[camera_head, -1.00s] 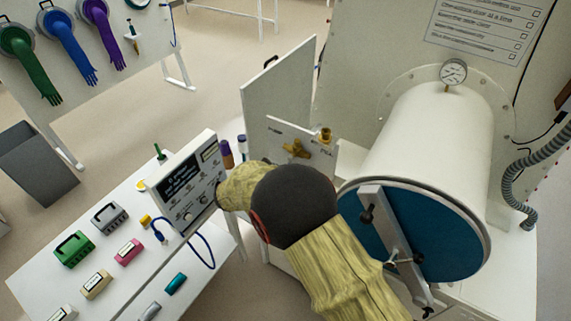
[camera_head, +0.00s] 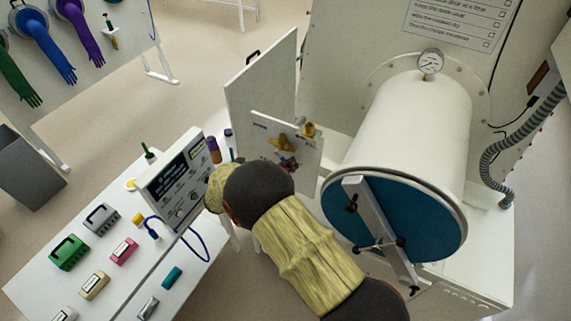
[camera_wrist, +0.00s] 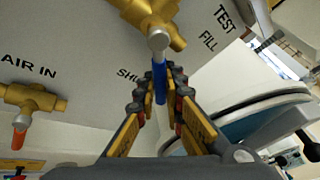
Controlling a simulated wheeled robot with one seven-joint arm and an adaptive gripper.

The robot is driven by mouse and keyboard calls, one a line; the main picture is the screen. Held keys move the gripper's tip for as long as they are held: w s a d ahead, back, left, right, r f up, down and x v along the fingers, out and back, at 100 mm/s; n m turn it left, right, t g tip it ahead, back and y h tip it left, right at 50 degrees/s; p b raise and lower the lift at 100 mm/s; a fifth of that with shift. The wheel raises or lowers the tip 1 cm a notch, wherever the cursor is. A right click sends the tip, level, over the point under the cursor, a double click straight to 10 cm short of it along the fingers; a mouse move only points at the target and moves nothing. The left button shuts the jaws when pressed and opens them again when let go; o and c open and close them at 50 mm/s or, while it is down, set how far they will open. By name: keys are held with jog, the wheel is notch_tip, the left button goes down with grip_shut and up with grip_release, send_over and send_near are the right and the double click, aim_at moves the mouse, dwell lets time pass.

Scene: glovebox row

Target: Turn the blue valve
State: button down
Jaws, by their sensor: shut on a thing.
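The blue valve handle (camera_wrist: 159,86) is a short blue lever on a silver stem, under a brass valve body (camera_wrist: 150,14) at the top of the wrist view. My gripper (camera_wrist: 161,76) is shut on this lever, one finger on each side. The lever points down towards my palm. The panel around it reads TEST, FILL and a partly hidden word starting SHU. In the head view the brass valve (camera_head: 283,142) shows on the white panel (camera_head: 262,133). My arm stands in front, and my fingers are too small there to read clearly.
Another brass valve (camera_wrist: 32,98) with an orange-red handle sits left, by AIR IN. A white cylinder (camera_head: 415,130) with a blue door (camera_head: 400,228) and white crossbar stands close right of my arm. A table (camera_head: 125,285) with small boxes and a control box (camera_head: 178,180) is left.

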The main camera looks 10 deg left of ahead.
jog(key=shift+d+r+n, duration=0.15)
jog(key=shift+n, duration=0.25)
jog(key=shift+r, duration=0.1)
jog(key=c, duration=1.9)
grip_release()
jog(key=v, duration=1.2)
jog(key=shift+f, duration=0.25)
